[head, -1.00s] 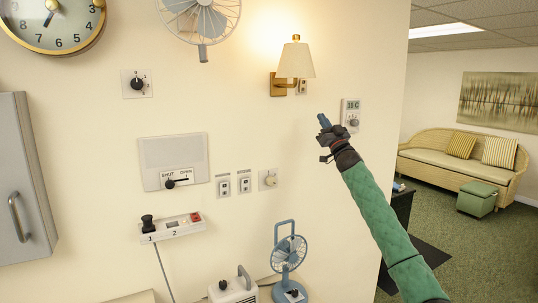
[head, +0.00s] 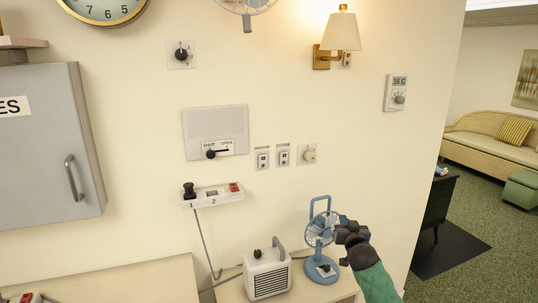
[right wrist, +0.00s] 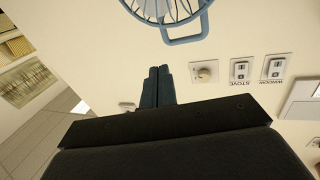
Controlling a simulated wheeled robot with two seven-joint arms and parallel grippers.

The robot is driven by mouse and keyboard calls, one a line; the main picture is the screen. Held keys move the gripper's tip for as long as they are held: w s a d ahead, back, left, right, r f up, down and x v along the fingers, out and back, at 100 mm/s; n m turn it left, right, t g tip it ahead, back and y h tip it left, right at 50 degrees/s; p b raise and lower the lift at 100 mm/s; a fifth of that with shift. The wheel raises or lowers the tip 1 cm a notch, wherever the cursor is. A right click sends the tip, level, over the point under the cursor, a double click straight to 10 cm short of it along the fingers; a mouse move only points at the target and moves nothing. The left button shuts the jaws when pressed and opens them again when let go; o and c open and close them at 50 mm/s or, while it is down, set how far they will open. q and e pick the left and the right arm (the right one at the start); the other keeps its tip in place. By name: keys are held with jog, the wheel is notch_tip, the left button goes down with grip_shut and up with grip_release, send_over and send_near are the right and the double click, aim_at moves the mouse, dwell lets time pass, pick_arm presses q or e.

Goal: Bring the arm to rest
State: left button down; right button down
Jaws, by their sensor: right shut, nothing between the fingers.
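My right arm comes in from the bottom right in the head view, in a green sleeve. My right gripper (head: 345,228) is dark and hangs in front of the blue desk fan (head: 318,232), covering its right edge. Its fingers (right wrist: 158,86) are together in the right wrist view, with nothing between them. Whether the gripper touches the fan cannot be told from the head view. In the right wrist view the fan's cage (right wrist: 165,8) and handle (right wrist: 187,32) show upside down beyond the fingertips. My left gripper is not in view.
A white heater (head: 267,272) stands left of the fan on a low table. The wall carries a thermostat (head: 397,93), a lamp (head: 342,32), a shut/open lever panel (head: 215,132), switches and a power strip (head: 213,195). A grey cabinet (head: 45,150) hangs left. Open floor lies right.

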jog(key=s+a+f+g, duration=0.2)
jog(key=s+f+g, duration=0.2)
jog(key=s+f, duration=0.75)
jog(key=s+a+f+g, duration=0.1)
jog(key=s+f+g, duration=0.2)
jog(key=s+f, duration=0.8)
jog(key=s+a+f+n+g, duration=0.1)
jog(key=s+g, duration=0.3)
jog(key=s, duration=1.3)
jog(key=s+a+f+n+g, duration=0.15)
jog(key=s+g, duration=0.25)
jog(key=s, duration=1.4)
jog(key=s+a+f, duration=0.1)
jog(key=s+f, duration=0.1)
jog(key=f, duration=1.7)
jog(key=s+a+f+g, duration=0.1)
jog(key=s+f, duration=0.1)
jog(key=f, duration=1.8)
jog(key=shift+s+a+g, duration=0.15)
jog(key=shift+a+g, duration=0.15)
jog(key=shift+a, duration=0.05)
